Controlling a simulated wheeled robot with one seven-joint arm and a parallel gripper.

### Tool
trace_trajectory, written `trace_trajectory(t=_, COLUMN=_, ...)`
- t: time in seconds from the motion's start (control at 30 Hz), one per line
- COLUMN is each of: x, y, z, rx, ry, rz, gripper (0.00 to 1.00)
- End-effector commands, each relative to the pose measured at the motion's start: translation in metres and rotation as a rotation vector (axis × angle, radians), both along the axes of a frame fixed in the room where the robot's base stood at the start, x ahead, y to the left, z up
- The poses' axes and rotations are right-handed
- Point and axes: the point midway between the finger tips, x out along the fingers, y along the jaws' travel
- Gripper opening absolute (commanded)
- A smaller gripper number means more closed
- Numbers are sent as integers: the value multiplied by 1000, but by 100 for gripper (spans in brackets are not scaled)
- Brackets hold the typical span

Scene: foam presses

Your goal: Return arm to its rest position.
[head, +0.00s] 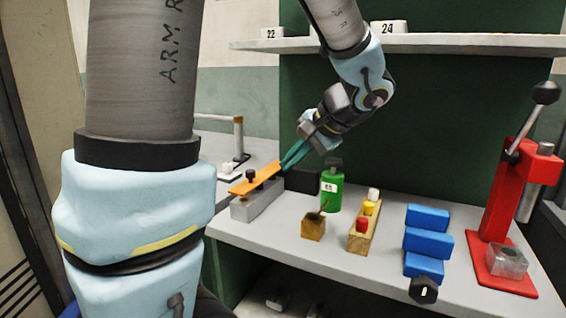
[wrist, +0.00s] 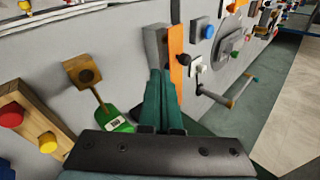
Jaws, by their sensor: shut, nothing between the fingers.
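My gripper (head: 285,166) reaches down from the upper right in the head view. Its green fingers are shut together with nothing between them. The fingertips are close to the right end of an orange bar (head: 262,178) that lies on a grey block (head: 258,203). In the wrist view the shut fingers (wrist: 158,80) point at the grey block (wrist: 153,45), beside the orange bar (wrist: 177,60). I cannot tell whether they touch either one.
A green bottle (head: 331,188), a wooden block with a stick (head: 313,227), a rack of coloured knobs (head: 360,238) and blue blocks (head: 426,242) stand on the bench. A red press (head: 500,215) is at right. A shelf (head: 440,42) runs above, behind my arm.

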Motion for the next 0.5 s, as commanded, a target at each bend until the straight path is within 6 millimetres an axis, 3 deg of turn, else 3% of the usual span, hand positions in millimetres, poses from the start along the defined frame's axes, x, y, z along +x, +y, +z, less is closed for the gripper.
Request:
trace_trajectory(t=0.1, x=-18, y=33, z=-33, rx=-121, ry=132, rz=98, gripper=0)
trace_trajectory(t=0.23, x=-46, y=61, z=-70, rx=-336, ry=245, rz=237, gripper=0)
trace_trajectory(t=0.33, x=-61, y=74, z=-89, rx=-499, ry=261, rz=346, gripper=0)
trace_trajectory(t=0.5, x=-70, y=92, z=-103, rx=-685, ry=209, rz=495, gripper=0)
